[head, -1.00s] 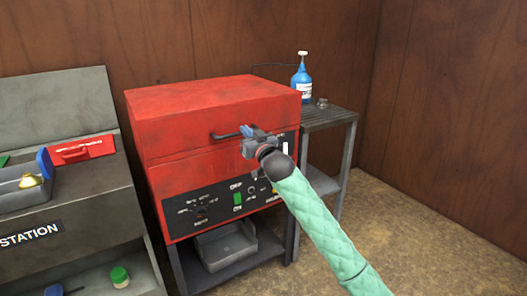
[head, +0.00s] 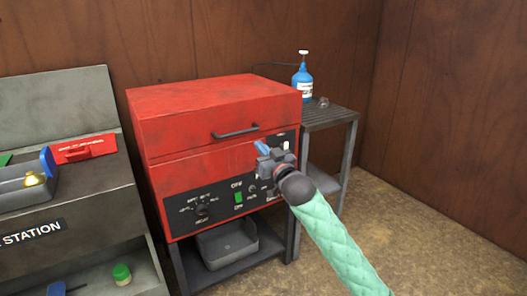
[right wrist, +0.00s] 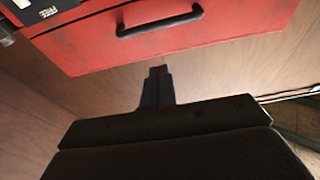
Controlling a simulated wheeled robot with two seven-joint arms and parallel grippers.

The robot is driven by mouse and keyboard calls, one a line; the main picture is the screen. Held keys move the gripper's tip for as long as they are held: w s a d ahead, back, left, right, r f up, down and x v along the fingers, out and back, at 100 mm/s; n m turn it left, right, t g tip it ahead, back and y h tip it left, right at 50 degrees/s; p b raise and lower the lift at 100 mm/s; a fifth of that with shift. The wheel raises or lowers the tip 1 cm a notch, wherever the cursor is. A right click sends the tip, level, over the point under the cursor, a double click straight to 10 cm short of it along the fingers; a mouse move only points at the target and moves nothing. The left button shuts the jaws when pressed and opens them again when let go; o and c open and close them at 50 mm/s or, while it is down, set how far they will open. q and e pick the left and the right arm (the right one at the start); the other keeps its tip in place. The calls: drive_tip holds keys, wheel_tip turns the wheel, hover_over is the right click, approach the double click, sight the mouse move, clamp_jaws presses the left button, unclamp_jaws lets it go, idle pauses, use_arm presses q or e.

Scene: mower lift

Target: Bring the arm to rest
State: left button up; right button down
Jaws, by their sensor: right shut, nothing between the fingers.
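My right arm (head: 335,240) in its green quilted sleeve reaches in from the lower right of the head view. My right gripper (head: 262,148) is shut and empty, in front of the right part of the red machine (head: 180,115). It is just below and to the right of the black lid handle (head: 236,132), apart from it. In the right wrist view the shut fingers (right wrist: 157,82) show below the handle (right wrist: 160,22), with a gap between. The machine's lid is down. My left gripper is in neither view.
A grey side table (head: 330,118) holds a blue pump bottle (head: 302,78). A grey tray (head: 228,245) sits under the machine. At left, a grey station (head: 95,235) holds a bin (head: 30,192) and a red box (head: 85,149). Open floor lies at the right.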

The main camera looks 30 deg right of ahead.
drive_tip(key=shift+s+f, duration=0.15)
drive_tip(key=shift+s, duration=0.35)
